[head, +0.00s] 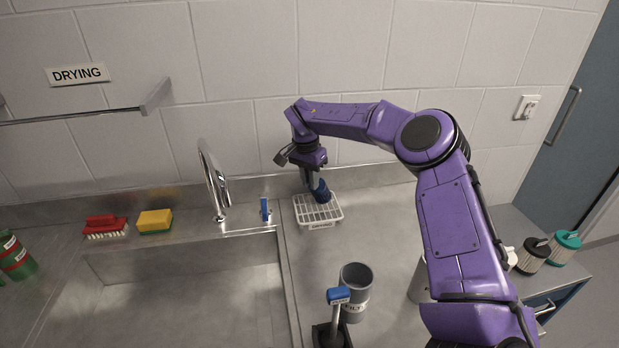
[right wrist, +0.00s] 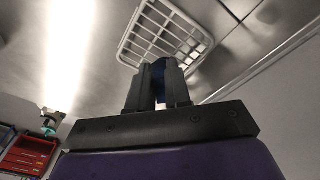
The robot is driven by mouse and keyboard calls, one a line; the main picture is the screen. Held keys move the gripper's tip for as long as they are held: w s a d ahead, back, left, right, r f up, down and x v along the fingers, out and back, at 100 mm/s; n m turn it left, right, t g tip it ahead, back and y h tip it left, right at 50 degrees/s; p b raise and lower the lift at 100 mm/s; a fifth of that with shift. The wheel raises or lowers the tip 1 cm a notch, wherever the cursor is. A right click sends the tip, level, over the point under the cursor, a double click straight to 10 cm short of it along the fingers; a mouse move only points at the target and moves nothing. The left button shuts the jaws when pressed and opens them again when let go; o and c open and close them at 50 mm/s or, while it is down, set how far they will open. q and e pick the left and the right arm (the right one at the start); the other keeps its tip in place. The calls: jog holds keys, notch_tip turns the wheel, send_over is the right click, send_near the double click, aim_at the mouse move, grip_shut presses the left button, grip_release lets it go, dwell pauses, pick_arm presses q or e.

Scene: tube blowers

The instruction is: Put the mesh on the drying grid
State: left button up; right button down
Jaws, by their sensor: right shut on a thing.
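A white drying grid (head: 334,214) lies flat on the steel counter against the back wall, with a small label on its front edge. My right gripper (head: 315,186) points down over the grid and is shut on a small dark blue thing (head: 322,195), likely the mesh. The blue thing is at the grid's surface; I cannot tell whether it touches the bars. In the right wrist view the fingers (right wrist: 158,84) close around the blue thing (right wrist: 157,72), largely hidden, with the grid (right wrist: 165,32) behind. My left gripper is not in view.
A tap (head: 213,180) and sink lie left of the grid, with a red brush (head: 104,226) and yellow sponge (head: 155,221) behind the sink. A grey cup (head: 356,279) and a blue-topped tool (head: 338,296) stand in front. Dark and teal-lidded jars (head: 566,240) stand right.

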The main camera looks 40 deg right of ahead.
jog(key=shift+s, duration=0.1)
jog(key=c, duration=1.1)
grip_release()
jog(key=shift+f, duration=0.1)
jog(key=shift+o, duration=0.2)
notch_tip(320, 180, up, 12)
jog(key=a, duration=0.1)
jog(key=shift+a+r, duration=0.2)
